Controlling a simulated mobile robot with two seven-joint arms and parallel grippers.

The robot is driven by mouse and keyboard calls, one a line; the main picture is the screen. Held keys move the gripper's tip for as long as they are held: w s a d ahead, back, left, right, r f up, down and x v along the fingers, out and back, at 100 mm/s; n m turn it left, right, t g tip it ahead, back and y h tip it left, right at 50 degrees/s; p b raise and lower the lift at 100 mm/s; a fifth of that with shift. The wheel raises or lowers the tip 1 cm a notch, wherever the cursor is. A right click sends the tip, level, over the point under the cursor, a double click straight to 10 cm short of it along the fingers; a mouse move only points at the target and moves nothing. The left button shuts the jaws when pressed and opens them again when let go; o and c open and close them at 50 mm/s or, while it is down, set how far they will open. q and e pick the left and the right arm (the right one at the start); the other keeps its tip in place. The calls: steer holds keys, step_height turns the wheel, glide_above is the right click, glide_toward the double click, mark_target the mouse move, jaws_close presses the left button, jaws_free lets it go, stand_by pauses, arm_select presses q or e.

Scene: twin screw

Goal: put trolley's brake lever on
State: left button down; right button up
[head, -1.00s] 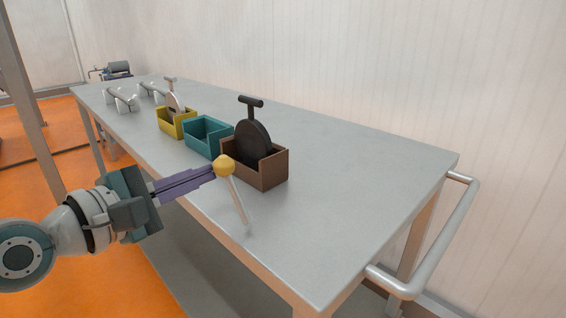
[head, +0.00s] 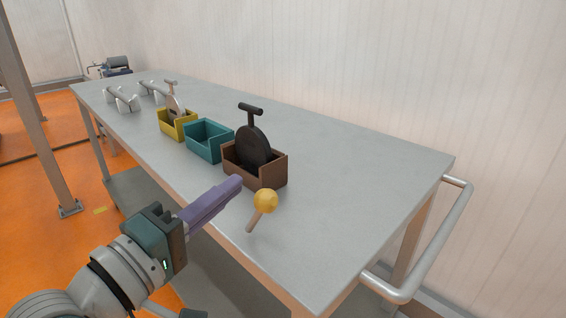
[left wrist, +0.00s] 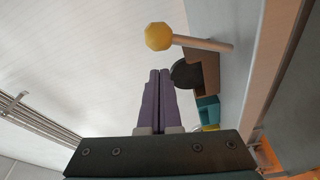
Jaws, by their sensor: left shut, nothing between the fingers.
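The trolley's brake lever (head: 265,201) is a metal rod with a yellow ball knob. It rises from the trolley's near long edge, and its knob leans toward the right of the head view. My left gripper (head: 239,181) has purple fingers pressed together with nothing between them. Its tips are just left of the knob in the head view and look apart from it. In the left wrist view the knob (left wrist: 158,37) shows above the shut fingertips (left wrist: 161,72), with the rod running right to the trolley. My right gripper is not in view.
The grey trolley top (head: 340,200) carries a brown box (head: 270,174) with a dark disc-shaped part, a teal box (head: 207,147) and a yellow box (head: 174,130) behind. A push handle (head: 430,255) sticks out at the right end. The top's right half is clear.

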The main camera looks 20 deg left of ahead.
arm_select(q)
steer(key=shift+s+d+f+m+t+h+b, duration=0.2)
steer(key=shift+d+m, duration=0.25)
steer(key=shift+m, duration=0.25)
steer(key=shift+s+d+f+m+t+h+b, duration=0.15)
steer(key=shift+d+m, duration=0.3)
steer(key=shift+m, duration=0.25)
steer(key=shift+s+d+f+m+t+h+b, duration=0.1)
steer(key=shift+s+d+m, duration=0.1)
steer(key=shift+d+m, duration=0.4)
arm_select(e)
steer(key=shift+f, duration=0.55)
arm_select(q)
steer(key=shift+a, duration=0.1)
steer(key=shift+r, duration=0.1)
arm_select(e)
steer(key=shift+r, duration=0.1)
